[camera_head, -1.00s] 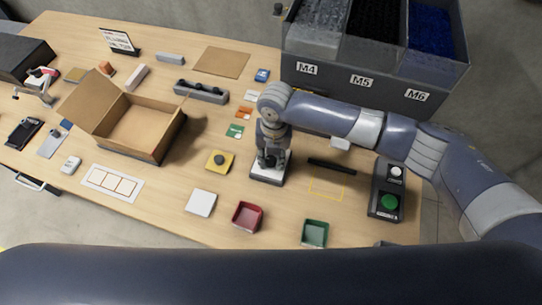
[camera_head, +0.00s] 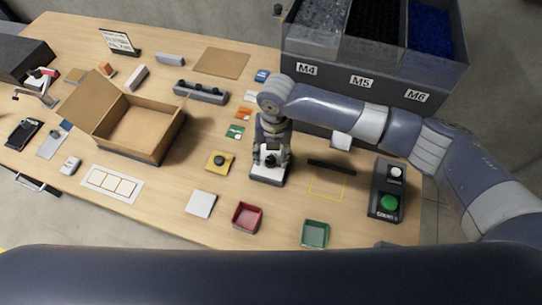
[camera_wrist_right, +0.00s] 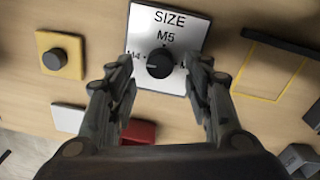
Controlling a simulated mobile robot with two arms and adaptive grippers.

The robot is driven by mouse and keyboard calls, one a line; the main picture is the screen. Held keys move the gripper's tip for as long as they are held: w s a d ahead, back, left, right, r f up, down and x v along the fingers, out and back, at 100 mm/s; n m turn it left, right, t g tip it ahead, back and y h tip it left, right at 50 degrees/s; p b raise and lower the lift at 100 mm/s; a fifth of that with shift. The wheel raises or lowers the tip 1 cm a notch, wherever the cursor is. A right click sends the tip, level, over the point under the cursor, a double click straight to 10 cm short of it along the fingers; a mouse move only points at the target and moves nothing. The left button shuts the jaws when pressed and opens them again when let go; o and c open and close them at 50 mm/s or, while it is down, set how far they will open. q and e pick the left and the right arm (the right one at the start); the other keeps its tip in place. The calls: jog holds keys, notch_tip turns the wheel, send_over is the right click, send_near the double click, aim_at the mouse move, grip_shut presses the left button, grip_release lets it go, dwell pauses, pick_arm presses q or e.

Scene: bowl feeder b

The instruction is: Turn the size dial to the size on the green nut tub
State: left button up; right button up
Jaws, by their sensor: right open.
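The size dial is a black round knob (camera_wrist_right: 160,64) on a white plate (camera_wrist_right: 188,22) marked SIZE, with M5 above the knob and a partly hidden mark on its left. A finger covers the plate's right side. I cannot clearly read where the knob points. My right gripper (camera_wrist_right: 157,80) is open, its fingertips on either side of the knob and apart from it. In the head view, my right gripper (camera_head: 268,160) hangs over the dial plate (camera_head: 266,175). The green nut tub (camera_head: 315,234) stands near the front edge; no size is readable on it. My left gripper is not in view.
A red tub (camera_head: 247,217) and a yellow block with a dark knob (camera_head: 219,161) are close by. A control box with a green button (camera_head: 388,202) stands at right. Bins marked M4, M5 and M6 (camera_head: 362,82) stand behind. An open cardboard box (camera_head: 135,125) is at left.

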aim_at(273, 161)
notch_tip(273, 161, up, 10)
jog(key=shift+d+f, duration=0.15)
jog(key=shift+d, duration=0.15)
jog(key=shift+s, duration=0.1)
dwell(0.4)
